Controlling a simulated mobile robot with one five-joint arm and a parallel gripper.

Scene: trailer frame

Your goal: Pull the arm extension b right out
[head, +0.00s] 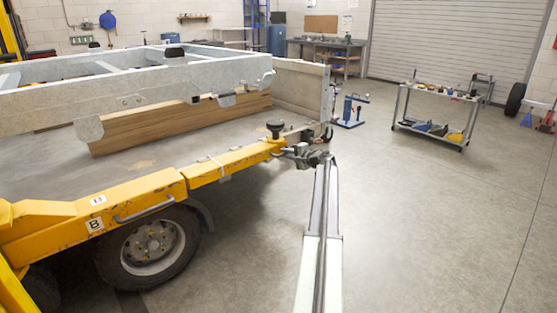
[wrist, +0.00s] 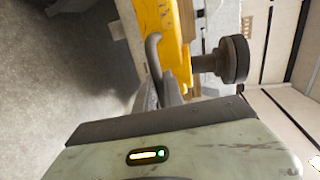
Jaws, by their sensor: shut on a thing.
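The yellow arm marked B (head: 130,200) runs along the trailer side above a wheel. The arm extension b (head: 232,161), also yellow and scuffed, stands out from its end toward the middle of the picture. A black knob (head: 275,129) stands upright near its tip. My gripper (head: 299,152) is at that tip, shut on the extension's grey handle. The wrist view shows the yellow extension (wrist: 163,22), the curved grey handle (wrist: 152,50) and the black knob (wrist: 235,60) just beyond my gripper. The fingertips are mostly hidden there.
A galvanised frame (head: 150,88) and stacked timber (head: 180,123) lie on the trailer bed. A blue stand (head: 349,112) is beyond my gripper, with a tool cart (head: 435,115) farther right. The floor right of my arm is clear.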

